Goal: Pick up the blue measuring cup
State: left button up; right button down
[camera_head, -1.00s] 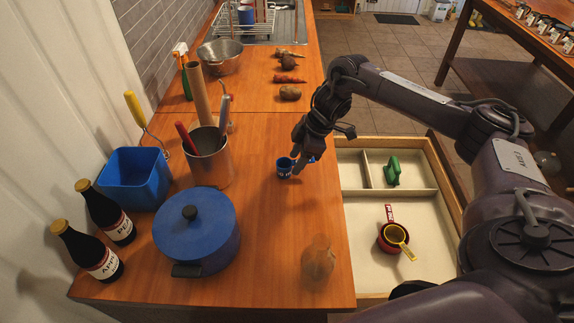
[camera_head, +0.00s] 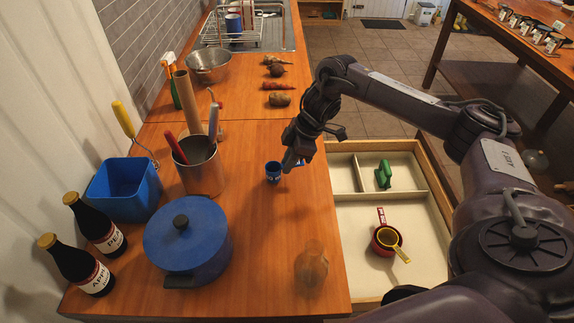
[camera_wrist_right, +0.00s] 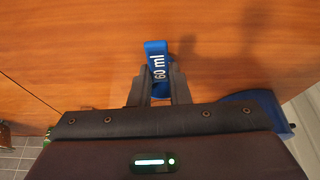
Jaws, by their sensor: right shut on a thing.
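The blue measuring cup (camera_head: 273,172) is in my right gripper (camera_head: 287,163), above the wooden counter near its right edge. In the right wrist view, the gripper's fingers (camera_wrist_right: 159,88) are closed on a blue piece of the cup marked "60 ml" (camera_wrist_right: 157,60). Another blue part (camera_wrist_right: 262,105) shows at the right, partly hidden behind the gripper body. A soft shadow lies on the counter below, and the cup looks a little raised. My left gripper is not in view.
A blue pot (camera_head: 187,240), a metal utensil pot (camera_head: 203,172) and a blue bin (camera_head: 124,190) stand on the left. A glassy brown object (camera_head: 311,268) stands in front. The open drawer (camera_head: 410,215) at right holds a green-handled item (camera_head: 383,174), red cup (camera_head: 379,238) and yellow scoop (camera_head: 390,237).

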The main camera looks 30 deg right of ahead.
notch_tip(320, 180, up, 5)
jog(key=shift+f+b, duration=0.15)
jog(key=shift+b, duration=0.35)
notch_tip(320, 180, up, 14)
jog(key=p, duration=0.6)
